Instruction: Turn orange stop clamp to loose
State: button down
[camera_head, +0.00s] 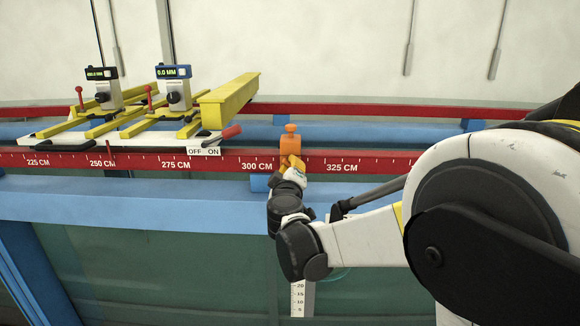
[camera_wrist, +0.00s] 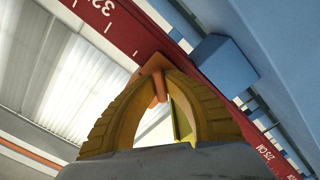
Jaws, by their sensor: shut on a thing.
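The orange stop clamp (camera_head: 291,145) sits on the red graduated rail (camera_head: 220,160), between the 300 CM and 325 CM marks. It has a knob on top and an orange part low on its near side. My gripper (camera_head: 289,166) reaches up to that near side from below right. In the wrist view, the yellow ribbed fingers of my gripper (camera_wrist: 158,80) close at their tips on the clamp's small orange handle (camera_wrist: 152,87). The fingers hide part of the handle. I cannot tell how far the handle is turned.
Left of the clamp, a white and yellow carriage (camera_head: 229,100) with two digital gauges stands on the rails. Its red-handled lever (camera_head: 222,136) is by an OFF/ON label. A blue beam (camera_head: 150,200) runs below the rail. A white scale (camera_head: 298,298) hangs below my gripper.

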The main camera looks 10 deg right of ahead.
jog(key=c, duration=1.5)
grip_release()
jog(key=shift+o, duration=0.2)
jog(key=v, duration=1.2)
